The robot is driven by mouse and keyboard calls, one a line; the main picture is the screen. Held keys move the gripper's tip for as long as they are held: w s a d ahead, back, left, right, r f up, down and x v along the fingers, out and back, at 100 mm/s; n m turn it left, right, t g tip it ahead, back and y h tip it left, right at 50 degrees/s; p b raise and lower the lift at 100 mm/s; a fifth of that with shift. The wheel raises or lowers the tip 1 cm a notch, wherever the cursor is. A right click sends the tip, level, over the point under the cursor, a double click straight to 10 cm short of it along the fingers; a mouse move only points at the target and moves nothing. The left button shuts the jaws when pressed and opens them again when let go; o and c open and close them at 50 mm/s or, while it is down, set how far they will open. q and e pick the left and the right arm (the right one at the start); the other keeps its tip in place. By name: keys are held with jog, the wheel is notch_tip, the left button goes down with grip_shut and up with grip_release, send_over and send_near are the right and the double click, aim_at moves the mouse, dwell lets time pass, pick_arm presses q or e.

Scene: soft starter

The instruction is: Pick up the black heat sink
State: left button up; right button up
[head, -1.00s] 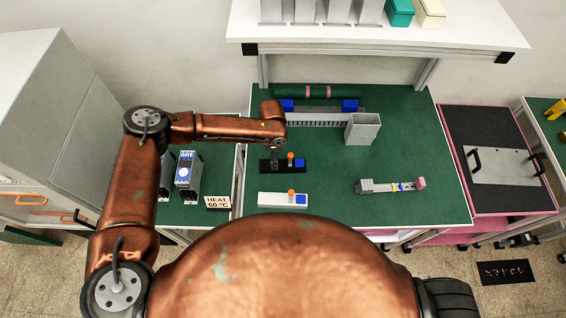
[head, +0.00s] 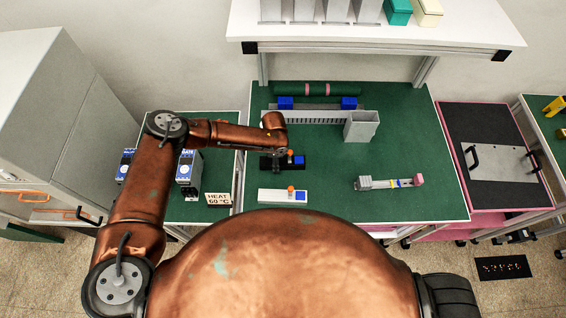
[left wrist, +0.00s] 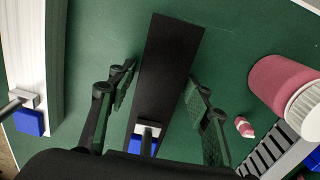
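In the left wrist view the black bar (left wrist: 166,65) runs lengthwise between my fingers. My left gripper (left wrist: 161,76) is open, one finger on each side of the bar, with green table visible between each finger and it. In the head view my left gripper (head: 281,155) is over the bar and partly hides it. My right gripper is out of view.
A similar white bar (head: 276,196) lies in front. A toothed rail (head: 315,117) and grey box (head: 361,126) stand behind. The middle right of the table is clear around a small pink-ended tool (head: 390,183).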

aim_at(290, 156)
pick_arm(q)
jog(key=c, duration=1.1)
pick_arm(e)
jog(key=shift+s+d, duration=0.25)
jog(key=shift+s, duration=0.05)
pick_arm(q)
jog(key=shift+r, duration=0.1)
notch_tip(290, 156, up, 10)
jog(key=shift+f+b, duration=0.1)
jog(key=shift+b, duration=0.4)
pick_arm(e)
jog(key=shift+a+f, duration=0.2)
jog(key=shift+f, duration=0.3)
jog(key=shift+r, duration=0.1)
pick_arm(q)
jog(key=shift+p, duration=0.5)
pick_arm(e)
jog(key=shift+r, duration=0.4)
